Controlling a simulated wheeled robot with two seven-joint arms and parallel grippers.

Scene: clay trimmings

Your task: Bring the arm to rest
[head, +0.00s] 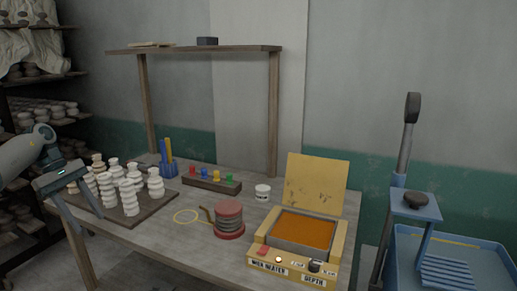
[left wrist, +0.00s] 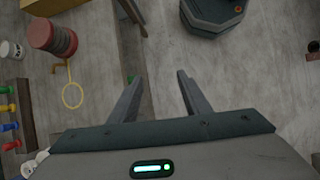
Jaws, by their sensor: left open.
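My left gripper (head: 89,220) hangs at the left of the head view, by the table's left edge, with its fingers pointing down. It is open, with nothing between its fingers. In the head view it overlaps the left side of a dark board (head: 150,207) holding several pale clay pieces (head: 129,197). In the left wrist view the two fingers (left wrist: 160,77) stand apart, with grey floor and the table's edge behind them. My right gripper is in neither view.
The wooden table (head: 190,237) carries a yellow wax heater (head: 290,262) with open lid, a red spool (head: 229,220), a yellow loop (head: 186,216), a rack of coloured pegs (head: 211,180) and a white jar (head: 262,192). Shelves (head: 35,78) stand left.

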